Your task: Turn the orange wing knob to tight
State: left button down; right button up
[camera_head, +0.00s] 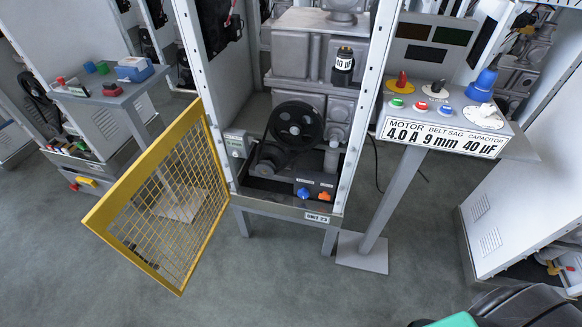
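The orange wing knob (324,196) sits on the front of a dark grey block (318,184) low inside the open cabinet, at the centre of the head view. A blue knob (303,192) is just to its left on the same block. Small white labels lie above both knobs, too small to read. The orange knob's exact turn angle is too small to tell. Neither of my grippers shows in the head view, and nothing is seen touching the knob.
A yellow mesh door (170,195) stands open to the left of the cabinet. A black pulley (297,124) is above the knobs. A control pedestal (448,103) with switches and coloured buttons stands right. A side cabinet (525,180) is far right.

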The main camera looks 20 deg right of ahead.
aim_at(325, 196)
jog(key=l+z, duration=0.2)
jog(key=z, duration=0.2)
jog(key=k+l+z, duration=0.1)
jog(key=l+z, duration=0.15)
jog(key=z, duration=0.15)
jog(key=l+z, duration=0.2)
jog(key=z, duration=0.25)
jog(key=l+z, duration=0.2)
jog(key=z, duration=0.2)
